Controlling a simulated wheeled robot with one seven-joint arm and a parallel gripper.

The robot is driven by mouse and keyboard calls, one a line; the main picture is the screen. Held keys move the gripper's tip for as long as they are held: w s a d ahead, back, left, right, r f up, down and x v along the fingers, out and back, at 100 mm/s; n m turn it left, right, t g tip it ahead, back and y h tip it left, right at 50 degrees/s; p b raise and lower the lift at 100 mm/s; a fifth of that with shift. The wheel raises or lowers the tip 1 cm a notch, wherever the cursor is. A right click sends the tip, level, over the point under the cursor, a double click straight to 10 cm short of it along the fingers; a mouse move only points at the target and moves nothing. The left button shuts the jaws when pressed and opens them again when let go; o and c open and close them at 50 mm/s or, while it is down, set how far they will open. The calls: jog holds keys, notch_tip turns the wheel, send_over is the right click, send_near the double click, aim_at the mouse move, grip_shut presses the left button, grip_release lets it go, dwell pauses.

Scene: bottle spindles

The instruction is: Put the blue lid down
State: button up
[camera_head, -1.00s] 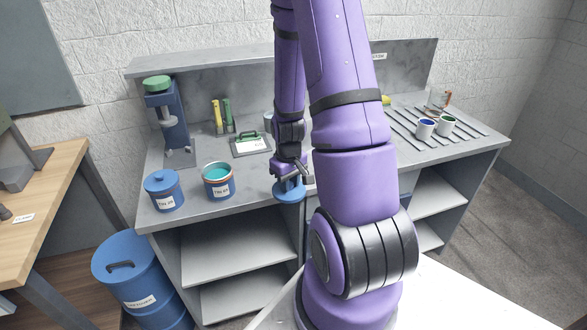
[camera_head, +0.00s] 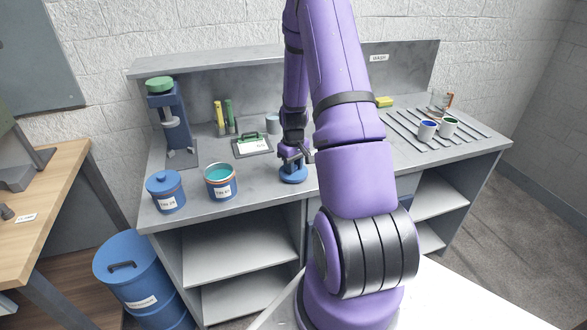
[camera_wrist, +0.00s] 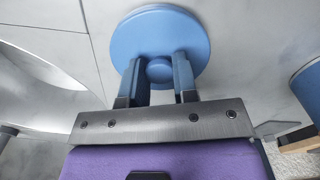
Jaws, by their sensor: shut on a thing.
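The blue lid (camera_head: 293,174) is at my gripper (camera_head: 292,160), over the worktop just right of the open tin. In the wrist view the lid (camera_wrist: 160,30) is a round blue disc with a knob (camera_wrist: 160,70) in its middle, and my gripper (camera_wrist: 158,85) is shut on that knob. The lid looks level and at or very close to the worktop; I cannot tell whether it touches. An open tin (camera_head: 221,190) with teal paint stands to the left. A closed blue tin (camera_head: 166,200) with its own lid stands further left.
A blue press-like stand (camera_head: 173,125) is at the back left. Two small paint pots (camera_head: 427,131) stand on a slatted rack at the right. A blue bin (camera_head: 130,270) is on the floor. The worktop (camera_head: 262,178) around the lid is clear.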

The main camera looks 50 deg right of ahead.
jog(key=shift+f, duration=0.65)
jog(key=o, duration=0.9)
jog(key=shift+f, duration=0.1)
